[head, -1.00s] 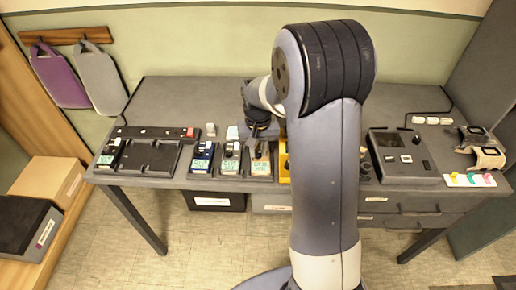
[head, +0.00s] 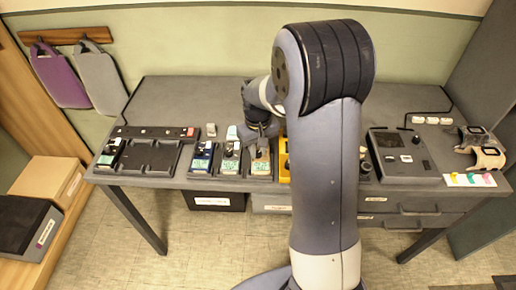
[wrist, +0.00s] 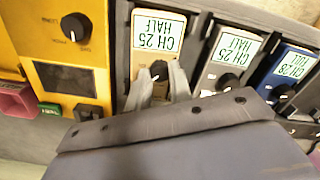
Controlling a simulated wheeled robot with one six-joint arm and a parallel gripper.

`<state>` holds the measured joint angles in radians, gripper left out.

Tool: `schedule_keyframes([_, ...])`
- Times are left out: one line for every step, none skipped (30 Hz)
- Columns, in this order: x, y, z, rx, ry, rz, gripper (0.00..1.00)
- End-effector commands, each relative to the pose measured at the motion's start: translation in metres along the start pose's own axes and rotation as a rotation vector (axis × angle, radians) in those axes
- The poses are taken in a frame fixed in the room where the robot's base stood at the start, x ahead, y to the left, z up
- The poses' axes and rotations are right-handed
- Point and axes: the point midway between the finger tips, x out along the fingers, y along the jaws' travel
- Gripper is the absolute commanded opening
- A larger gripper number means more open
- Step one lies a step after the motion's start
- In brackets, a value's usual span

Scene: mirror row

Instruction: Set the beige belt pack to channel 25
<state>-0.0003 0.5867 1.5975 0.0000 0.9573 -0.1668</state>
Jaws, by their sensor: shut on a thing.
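The beige belt pack (wrist: 146,62) is in the middle of the wrist view, with its display upside down reading CH 25 HALF. My gripper (wrist: 160,82) is shut on the pack's black knob (wrist: 159,70), one finger on each side of it. In the head view the beige belt pack (head: 261,166) stands near the table's front edge, and my gripper (head: 262,140) is over it, partly hidden by my wrist.
A grey pack (wrist: 229,62), also reading CH 25 HALF, and a blue pack (wrist: 290,75) reading CH 28 FULL stand to the right in the wrist view. A yellow unit (wrist: 66,65) is close on the left. A dark console (head: 402,155) lies farther right on the table.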

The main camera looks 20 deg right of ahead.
Motion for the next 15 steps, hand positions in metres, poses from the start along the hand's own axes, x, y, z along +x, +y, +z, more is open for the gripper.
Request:
schedule_keyframes([0.0000,0.0000,0.0001,0.000,0.000,0.000,0.00])
schedule_keyframes([0.0000,0.0000,0.0001,0.000,0.000,0.000,0.00])
schedule_keyframes([0.0000,0.0000,0.0001,0.001,0.000,0.000,0.22])
schedule_keyframes([0.0000,0.0000,0.0001,0.001,0.000,0.000,0.24])
schedule_keyframes([0.0000,0.0000,0.0001,0.001,0.000,0.000,0.27])
schedule_keyframes([0.0000,0.0000,0.0001,0.001,0.000,0.000,0.30])
schedule_keyframes([0.0000,0.0000,0.0001,0.001,0.000,0.000,0.33])
schedule_keyframes([0.0000,0.0000,0.0001,0.001,0.000,0.000,0.35])
schedule_keyframes([0.0000,0.0000,0.0001,0.001,0.000,0.000,0.38])
schedule_keyframes([0.0000,0.0000,0.0001,0.001,0.000,0.000,0.41])
schedule_keyframes([0.0000,0.0000,0.0000,0.001,0.000,0.000,0.43])
schedule_keyframes([0.0000,0.0000,0.0000,0.001,0.000,0.000,0.43])
schedule_keyframes([0.0000,0.0000,0.0000,0.001,0.000,0.000,0.43])
schedule_keyframes([0.0000,0.0000,0.0000,0.001,0.000,0.000,0.43])
schedule_keyframes([0.0000,0.0000,0.0000,0.001,0.000,0.000,0.43])
